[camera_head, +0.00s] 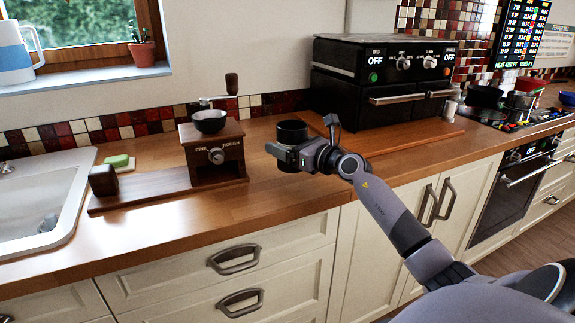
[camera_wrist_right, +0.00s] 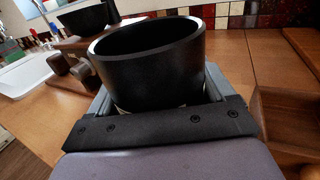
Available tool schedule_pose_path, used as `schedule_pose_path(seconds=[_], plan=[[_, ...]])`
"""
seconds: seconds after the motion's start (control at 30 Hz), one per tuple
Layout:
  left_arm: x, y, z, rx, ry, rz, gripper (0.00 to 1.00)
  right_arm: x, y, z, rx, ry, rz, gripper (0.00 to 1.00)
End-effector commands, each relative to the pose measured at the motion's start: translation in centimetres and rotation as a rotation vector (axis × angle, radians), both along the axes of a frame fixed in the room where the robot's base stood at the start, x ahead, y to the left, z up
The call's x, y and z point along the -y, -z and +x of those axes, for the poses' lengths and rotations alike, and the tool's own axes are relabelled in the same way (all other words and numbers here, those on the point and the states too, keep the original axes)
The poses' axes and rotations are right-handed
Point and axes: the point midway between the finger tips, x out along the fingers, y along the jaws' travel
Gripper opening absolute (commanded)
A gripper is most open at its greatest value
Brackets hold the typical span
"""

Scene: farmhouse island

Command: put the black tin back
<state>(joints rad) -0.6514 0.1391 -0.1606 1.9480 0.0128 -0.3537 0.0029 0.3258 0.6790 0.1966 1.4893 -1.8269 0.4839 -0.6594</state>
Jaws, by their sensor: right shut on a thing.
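The black tin (camera_head: 292,131) is a short, open-topped dark cylinder, upright in the head view. It fills the middle of the right wrist view (camera_wrist_right: 150,65), with its rim facing up and its inside dark. My right gripper (camera_head: 287,157) is shut on the tin, with a finger at each side of it. The tin is over the counter, right of the coffee grinder (camera_head: 214,158); I cannot tell whether its base touches the wood. My left gripper is not in view.
The grinder stands on a wooden board (camera_head: 150,190) with a small dark block (camera_head: 103,181) at its left end. A wooden board (camera_head: 385,138) lies before the black oven (camera_head: 380,80). The sink (camera_head: 40,200) is at left. Bare counter (camera_head: 285,205) lies in front.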

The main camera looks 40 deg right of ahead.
Motion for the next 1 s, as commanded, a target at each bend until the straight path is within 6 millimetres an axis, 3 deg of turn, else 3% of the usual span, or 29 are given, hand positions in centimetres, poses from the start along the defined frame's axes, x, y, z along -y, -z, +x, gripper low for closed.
schedule_pose_path(seconds=[0.33, 0.77, 0.8, 0.83, 1.0], plan=[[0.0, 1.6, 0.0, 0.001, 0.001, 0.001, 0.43, 0.0, 4.4, 0.0, 0.001, 0.001, 0.003, 0.31], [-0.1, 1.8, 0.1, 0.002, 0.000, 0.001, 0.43, 0.0, 5.0, 0.0, 0.001, 0.001, -0.001, 0.31], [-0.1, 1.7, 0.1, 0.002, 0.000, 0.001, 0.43, 0.0, 4.9, 0.0, 0.001, 0.001, -0.001, 0.92], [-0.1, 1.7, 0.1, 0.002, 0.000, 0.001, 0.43, 0.0, 4.9, 0.0, 0.001, 0.001, -0.001, 1.00], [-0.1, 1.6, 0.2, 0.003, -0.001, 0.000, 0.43, 0.0, 4.9, 0.0, 0.000, 0.001, -0.001, 1.00]])
